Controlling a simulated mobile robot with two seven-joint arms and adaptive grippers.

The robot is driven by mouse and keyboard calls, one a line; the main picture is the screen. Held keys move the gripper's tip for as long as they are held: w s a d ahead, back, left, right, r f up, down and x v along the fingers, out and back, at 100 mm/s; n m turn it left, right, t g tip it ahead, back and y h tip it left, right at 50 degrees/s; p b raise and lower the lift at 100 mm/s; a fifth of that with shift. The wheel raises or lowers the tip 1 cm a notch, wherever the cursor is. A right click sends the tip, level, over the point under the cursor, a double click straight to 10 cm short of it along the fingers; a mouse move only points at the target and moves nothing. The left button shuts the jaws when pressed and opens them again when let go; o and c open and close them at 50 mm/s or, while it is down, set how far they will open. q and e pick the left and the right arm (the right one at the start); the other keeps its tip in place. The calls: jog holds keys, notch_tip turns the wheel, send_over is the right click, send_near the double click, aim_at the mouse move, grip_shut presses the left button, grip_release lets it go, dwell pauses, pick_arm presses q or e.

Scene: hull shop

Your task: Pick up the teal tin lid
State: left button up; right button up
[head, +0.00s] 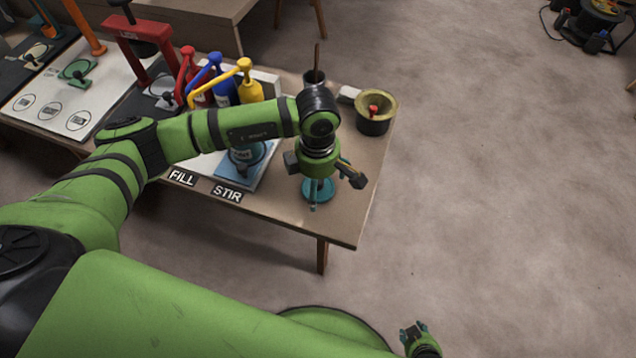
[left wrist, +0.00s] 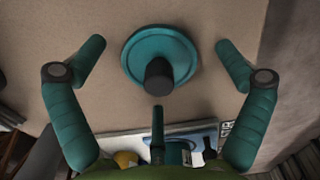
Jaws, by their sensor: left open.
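The teal tin lid (head: 327,194) lies flat on the table near its right front corner, partly hidden by my left gripper in the head view. In the left wrist view the lid (left wrist: 185,52) is a round teal disc with a dark upright knob (left wrist: 159,76). My left gripper (head: 316,188) is above the lid, pointing down. My right gripper (head: 416,329) shows small at the bottom of the head view, away from the table.
A blue tray (head: 262,170) with a blue-grey tin stands left of the lid. Red, blue and yellow (head: 249,90) pump bottles stand behind my left arm. A dark cup (head: 315,78) with a stick and a round pot (head: 376,122) are at the back right.

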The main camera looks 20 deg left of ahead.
pick_arm(q)
jog(key=c, duration=0.9)
jog(key=shift+s, duration=0.1)
jog(key=shift+r, duration=0.65)
jog(key=shift+c, duration=0.7)
notch_tip(320, 180, up, 3)
jog(key=shift+f, duration=0.1)
grip_shut()
jog(key=s+d+r, duration=0.3)
jog(key=d+r, duration=0.4)
jog(key=d, duration=0.4)
jog(key=shift+b, duration=0.3)
jog(key=o, duration=0.6)
grip_release()
jog(key=shift+s+d, duration=0.1)
jog(key=shift+o, duration=0.2)
pick_arm(e)
jog(key=shift+w+a, duration=0.1)
jog(key=shift+w, duration=0.1)
